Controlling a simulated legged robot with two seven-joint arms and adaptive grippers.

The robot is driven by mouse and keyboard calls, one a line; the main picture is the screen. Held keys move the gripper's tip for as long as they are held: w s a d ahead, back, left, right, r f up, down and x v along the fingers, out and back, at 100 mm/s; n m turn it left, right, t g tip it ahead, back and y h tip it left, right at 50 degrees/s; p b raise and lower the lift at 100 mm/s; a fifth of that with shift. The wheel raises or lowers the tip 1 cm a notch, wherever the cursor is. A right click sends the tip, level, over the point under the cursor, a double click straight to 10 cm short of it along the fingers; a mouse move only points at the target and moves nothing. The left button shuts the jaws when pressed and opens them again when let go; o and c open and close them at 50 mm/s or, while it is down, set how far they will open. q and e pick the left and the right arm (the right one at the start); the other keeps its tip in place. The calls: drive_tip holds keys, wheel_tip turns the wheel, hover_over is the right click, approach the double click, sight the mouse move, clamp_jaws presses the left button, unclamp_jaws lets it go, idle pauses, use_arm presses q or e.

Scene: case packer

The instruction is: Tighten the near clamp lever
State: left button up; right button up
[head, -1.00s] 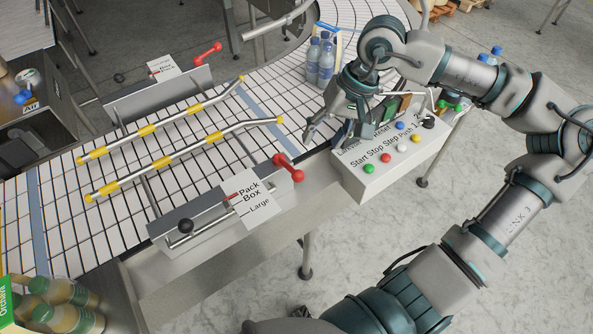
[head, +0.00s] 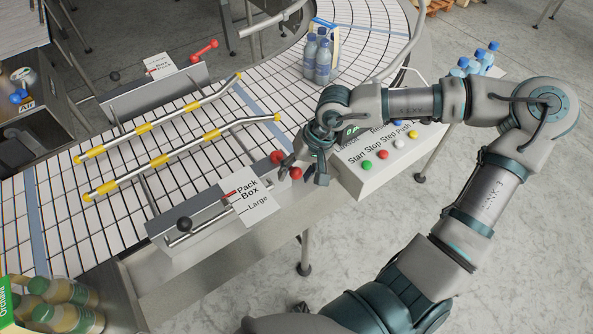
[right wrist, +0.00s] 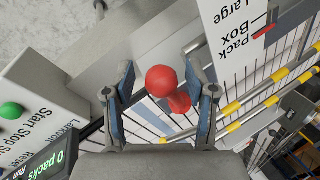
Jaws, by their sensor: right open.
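The near clamp lever (head: 295,174) is red with a ball at each end and sits at the right end of the near guide rail's grey clamp block. My right gripper (head: 303,171) is right at the lever, with its fingers apart. In the right wrist view, the lever's red ball (right wrist: 161,81) shows between the two open fingers (right wrist: 160,68), with a gap on each side. The rest of the lever is partly hidden behind that ball. My left gripper is out of view.
A "Pack Box Large" label (head: 250,200) and a black knob (head: 184,223) are on the near clamp block. A button box (head: 365,180) stands close to the right gripper. A far red lever (head: 204,49) and bottles (head: 318,58) are beyond.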

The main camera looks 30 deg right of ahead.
drive_tip(key=shift+d, duration=0.15)
drive_tip(key=c, duration=0.6)
clamp_jaws()
drive_tip(key=shift+s, duration=0.1)
